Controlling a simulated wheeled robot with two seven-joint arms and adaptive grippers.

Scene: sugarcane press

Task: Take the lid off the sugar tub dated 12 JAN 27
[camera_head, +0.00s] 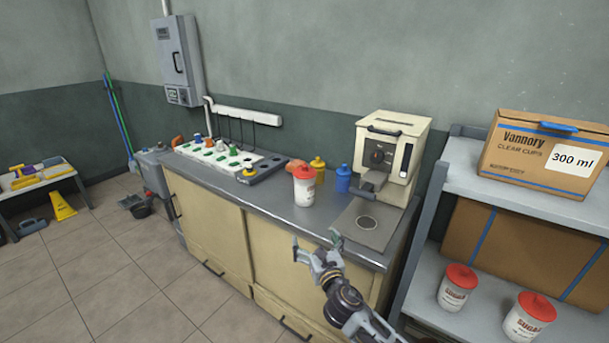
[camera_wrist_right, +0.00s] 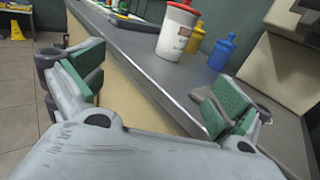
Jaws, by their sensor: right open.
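A white tub with a red lid (camera_head: 304,185) stands upright on the steel counter; it also shows in the right wrist view (camera_wrist_right: 175,38), its print too small to read. Two more white tubs with red lids, marked SUGAR, stand on the shelf at the right: one nearer the counter (camera_head: 457,290) and one further right (camera_head: 527,320). No date is legible on any tub. My right gripper (camera_head: 317,252) is open and empty in front of the counter's front edge, apart from the tubs; its green pads show in the wrist view (camera_wrist_right: 165,85). My left gripper is not in view.
A yellow bottle (camera_head: 318,170) and a blue bottle (camera_head: 342,180) stand behind the counter tub. The cream press (camera_head: 388,150) stands right of them. A bottle rack (camera_head: 220,155) lies left. A cardboard box (camera_head: 540,155) sits on the upper shelf. The counter's front strip is clear.

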